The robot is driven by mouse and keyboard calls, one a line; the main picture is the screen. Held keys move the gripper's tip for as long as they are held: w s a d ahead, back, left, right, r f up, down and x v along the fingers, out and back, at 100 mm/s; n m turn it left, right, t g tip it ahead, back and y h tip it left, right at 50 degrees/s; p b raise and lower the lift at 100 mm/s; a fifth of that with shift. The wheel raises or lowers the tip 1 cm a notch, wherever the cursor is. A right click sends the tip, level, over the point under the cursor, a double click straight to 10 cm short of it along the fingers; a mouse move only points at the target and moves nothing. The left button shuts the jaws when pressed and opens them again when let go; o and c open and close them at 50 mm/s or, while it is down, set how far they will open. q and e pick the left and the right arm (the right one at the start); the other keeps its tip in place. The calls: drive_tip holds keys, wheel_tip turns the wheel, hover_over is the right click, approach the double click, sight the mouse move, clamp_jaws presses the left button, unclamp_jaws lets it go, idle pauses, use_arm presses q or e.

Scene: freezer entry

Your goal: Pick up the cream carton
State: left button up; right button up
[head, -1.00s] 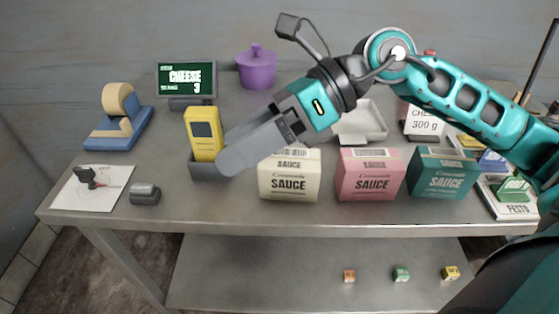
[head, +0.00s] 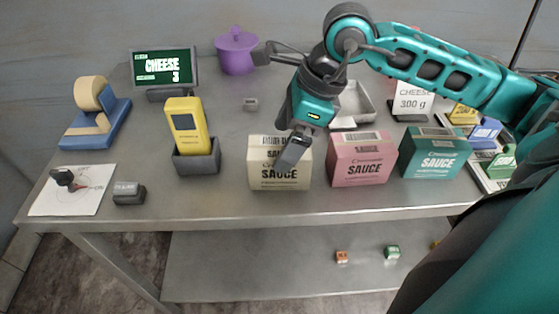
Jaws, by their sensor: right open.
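The cream carton (head: 279,175), marked "SAUCE", stands upright at the front middle of the steel table, left of a pink carton (head: 362,160). My right gripper (head: 288,160) points down at the cream carton and covers part of its upper front and top. It is open. From this view I cannot tell whether its fingers touch the carton or straddle it. My left gripper is not in view.
A teal carton (head: 435,153) stands right of the pink one. A yellow handheld device (head: 187,125) sits in a grey holder (head: 197,158) on the left. A white tray (head: 352,107) lies behind. A purple pot (head: 237,52) and a display (head: 165,69) stand at the back.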

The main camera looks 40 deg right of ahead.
drive_tip(key=x, duration=0.5)
drive_tip(key=shift+s+f, duration=0.1)
drive_tip(key=shift+s, duration=0.1)
drive_tip(key=shift+f+b, duration=0.25)
drive_tip(key=shift+b, duration=0.05)
idle(0.4)
drive_tip(key=shift+c, duration=0.4)
drive_tip(key=c, duration=1.5)
